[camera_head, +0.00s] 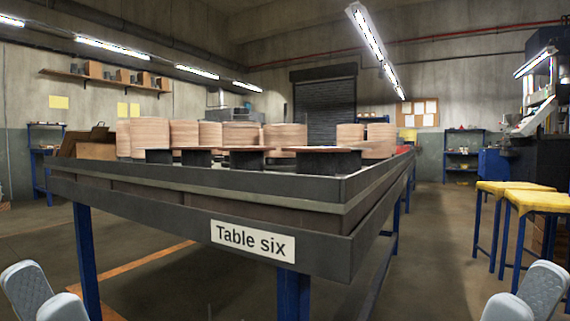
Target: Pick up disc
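Thin reddish-brown discs (322,149) lie flat on several short black stands (328,162) along the near edge of the table. Taller stacks of pale pinkish discs (150,135) stand behind them, with more stacks (350,136) toward the right. The table's raised rim hides the lower parts. My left gripper (44,298) is at the bottom left corner, its two fingers apart and empty. My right gripper (524,297) is at the bottom right corner, also open and empty. Both are well apart from the discs, in front of and below the table top.
The dark table (150,196) on blue legs, labelled "Table six" (252,241), fills the middle ahead. Yellow-topped stools (540,201) and a machine stand at the right. The floor right of the table (440,245) is clear.

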